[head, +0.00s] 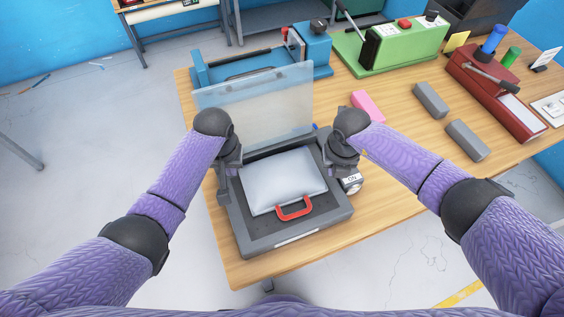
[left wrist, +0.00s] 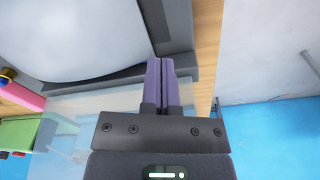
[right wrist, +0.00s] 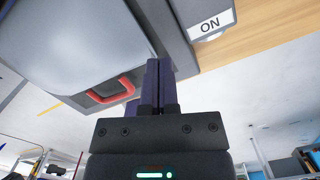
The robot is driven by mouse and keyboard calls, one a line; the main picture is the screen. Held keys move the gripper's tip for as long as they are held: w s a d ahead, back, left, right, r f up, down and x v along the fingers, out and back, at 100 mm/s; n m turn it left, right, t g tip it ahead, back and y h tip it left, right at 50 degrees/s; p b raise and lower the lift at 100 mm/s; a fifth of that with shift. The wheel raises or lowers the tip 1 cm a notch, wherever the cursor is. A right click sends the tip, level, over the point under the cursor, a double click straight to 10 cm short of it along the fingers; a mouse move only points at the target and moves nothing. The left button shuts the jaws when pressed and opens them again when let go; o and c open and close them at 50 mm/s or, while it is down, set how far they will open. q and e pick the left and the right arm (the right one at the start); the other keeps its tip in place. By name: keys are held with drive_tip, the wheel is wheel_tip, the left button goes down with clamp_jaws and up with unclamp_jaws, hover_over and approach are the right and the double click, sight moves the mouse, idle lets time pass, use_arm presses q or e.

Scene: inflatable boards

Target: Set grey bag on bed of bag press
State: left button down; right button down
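The grey bag (head: 283,180) with a red handle (head: 294,209) lies flat on the dark bed of the bag press (head: 325,226), handle toward me. The press's clear lid (head: 262,105) stands raised behind it. My left gripper (head: 230,170) is at the left side of the bag, by the press rim. In the left wrist view its fingers (left wrist: 160,82) are together with nothing seen between them. My right gripper (head: 332,166) is at the bag's right side, by the press rim. In the right wrist view its fingers (right wrist: 158,82) are also together, apart from the red handle.
An ON switch box (head: 352,182) sits at the press's right side. A pink block (head: 368,106) and grey blocks (head: 430,100) lie to the right on the wooden table (head: 400,170). Blue (head: 310,50), green (head: 400,45) and red (head: 495,95) machines stand farther back.

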use_arm(q)
drive_tip(key=shift+s+a+r, duration=0.1)
drive_tip(key=shift+s+r, duration=0.05)
drive_tip(key=shift+s, duration=0.45)
use_arm(e)
drive_tip(key=shift+s+r, duration=0.15)
drive_tip(key=shift+s, duration=0.4)
use_arm(q)
drive_tip(key=shift+s+a, duration=0.1)
drive_tip(key=shift+s, duration=0.05)
use_arm(e)
drive_tip(key=shift+s+d, duration=0.1)
use_arm(q)
drive_tip(key=c, duration=1.3)
unclamp_jaws()
drive_tip(key=shift+a, duration=0.3)
use_arm(e)
drive_tip(key=shift+d, duration=0.35)
use_arm(q)
drive_tip(key=o, duration=0.4)
use_arm(e)
drive_tip(key=c, duration=0.9)
unclamp_jaws()
